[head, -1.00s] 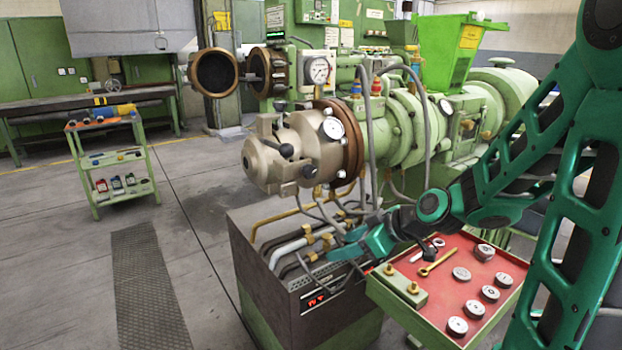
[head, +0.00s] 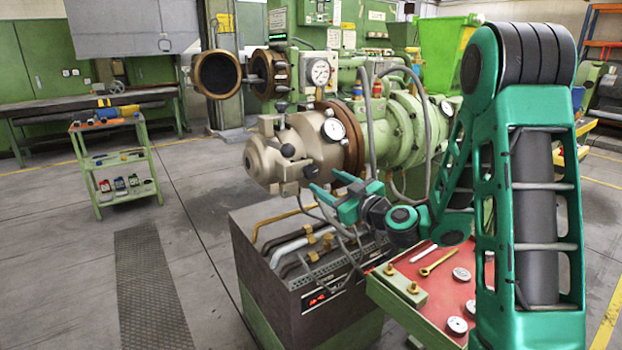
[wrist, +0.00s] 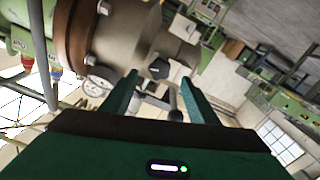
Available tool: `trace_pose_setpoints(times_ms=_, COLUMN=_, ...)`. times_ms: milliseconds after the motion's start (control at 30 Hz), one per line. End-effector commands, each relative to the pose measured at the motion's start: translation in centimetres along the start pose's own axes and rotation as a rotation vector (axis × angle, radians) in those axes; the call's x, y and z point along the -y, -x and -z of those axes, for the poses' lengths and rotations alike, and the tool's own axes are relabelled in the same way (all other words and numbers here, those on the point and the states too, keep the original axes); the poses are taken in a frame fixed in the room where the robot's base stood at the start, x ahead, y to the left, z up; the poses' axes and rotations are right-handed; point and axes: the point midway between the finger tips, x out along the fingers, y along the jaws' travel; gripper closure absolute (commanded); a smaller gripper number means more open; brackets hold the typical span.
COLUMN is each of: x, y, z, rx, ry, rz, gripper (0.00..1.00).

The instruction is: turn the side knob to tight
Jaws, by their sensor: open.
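The machine's grey metal head (head: 325,150) carries several dark ball knobs. One dark knob (head: 287,150) sits on the side facing me, another (head: 310,171) lower right of it, and one (head: 282,106) stands on top. I cannot tell for sure which is the side knob, nor read its setting. My gripper (head: 319,196) is open and empty, just below and right of the lower knob. In the wrist view, my open fingers (wrist: 160,80) point at the head, with a black knob (wrist: 158,68) framed between their tips; contact is not visible.
A pressure gauge (head: 333,129) and a brown flange (head: 352,150) are close to the gripper. Hoses and a dark control box (head: 305,275) lie below. A red-topped tool cart (head: 440,280) stands under my arm.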

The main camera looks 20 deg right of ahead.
Motion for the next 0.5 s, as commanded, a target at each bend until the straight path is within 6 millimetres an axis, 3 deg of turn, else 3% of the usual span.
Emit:
trace_pose_setpoints(times_ms=200, x=0.3, y=-3.9, z=0.2, rx=-0.005, ry=0.003, rz=0.003, gripper=0.46)
trace_pose_setpoints(times_ms=500, x=0.1, y=-6.4, z=0.2, rx=-0.003, ry=0.001, rz=0.001, gripper=0.46)
